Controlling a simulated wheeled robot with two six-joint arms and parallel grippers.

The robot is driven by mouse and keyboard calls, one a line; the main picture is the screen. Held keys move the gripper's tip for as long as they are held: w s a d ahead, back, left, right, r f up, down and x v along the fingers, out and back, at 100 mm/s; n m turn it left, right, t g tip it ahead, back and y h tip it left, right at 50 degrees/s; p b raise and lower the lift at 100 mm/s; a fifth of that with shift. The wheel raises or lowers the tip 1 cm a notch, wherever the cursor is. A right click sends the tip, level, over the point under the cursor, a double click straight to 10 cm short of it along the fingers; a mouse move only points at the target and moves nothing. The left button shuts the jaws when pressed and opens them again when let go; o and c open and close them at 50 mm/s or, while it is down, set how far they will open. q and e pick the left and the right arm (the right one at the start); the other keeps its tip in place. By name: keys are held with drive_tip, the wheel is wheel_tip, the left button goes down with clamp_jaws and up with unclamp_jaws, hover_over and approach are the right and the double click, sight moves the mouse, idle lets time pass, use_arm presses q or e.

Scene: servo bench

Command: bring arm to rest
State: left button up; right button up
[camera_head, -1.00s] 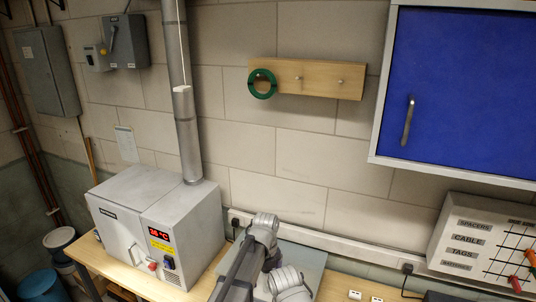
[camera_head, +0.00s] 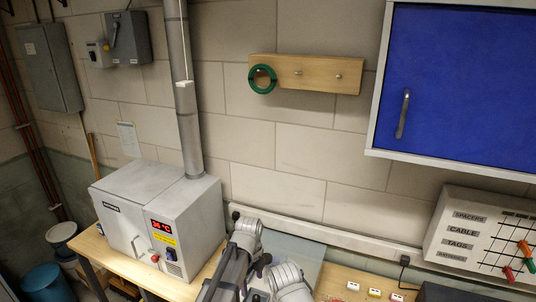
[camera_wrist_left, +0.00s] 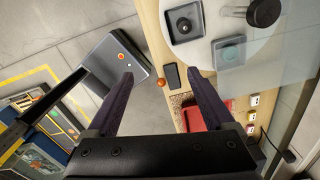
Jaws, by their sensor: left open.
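My left arm (camera_head: 240,262) comes in at the bottom middle of the head view, in front of the bench and right of the grey oven. Its fingertips cannot be made out there. In the left wrist view my left gripper (camera_wrist_left: 160,74) shows two dark fingers spread wide, with nothing held between them. Beyond the gap lie the bench edge, a small orange ball-like knob (camera_wrist_left: 160,83) and a dark flat rectangle (camera_wrist_left: 171,76); no contact shows. My right gripper is not in view.
The grey oven (camera_head: 140,185) stands on the bench at left, its duct rising behind. A blue cabinet (camera_head: 465,85) and a peg board (camera_head: 320,74) with a green ring (camera_head: 262,79) hang on the wall. A round pale plate (camera_wrist_left: 205,50) and a red item (camera_wrist_left: 208,116) are on the bench.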

use_arm(q)
drive_tip(key=s+a+n, duration=1.1)
drive_tip(key=a+n, duration=0.1)
drive_tip(key=n, duration=1.2)
drive_tip(key=s+d+f+m+b, duration=0.1)
drive_tip(key=s+d+f+b, duration=0.2)
drive_tip(key=d+f+b, duration=0.2)
drive_tip(key=s+d+f+m+y+b, duration=0.1)
drive_tip(key=s+d+f+m+b, duration=0.1)
drive_tip(key=d+f+b, duration=0.4)
wheel_tip(320, 180, down, 5)
drive_tip(key=s+b, duration=0.1)
drive_tip(key=b, duration=0.4)
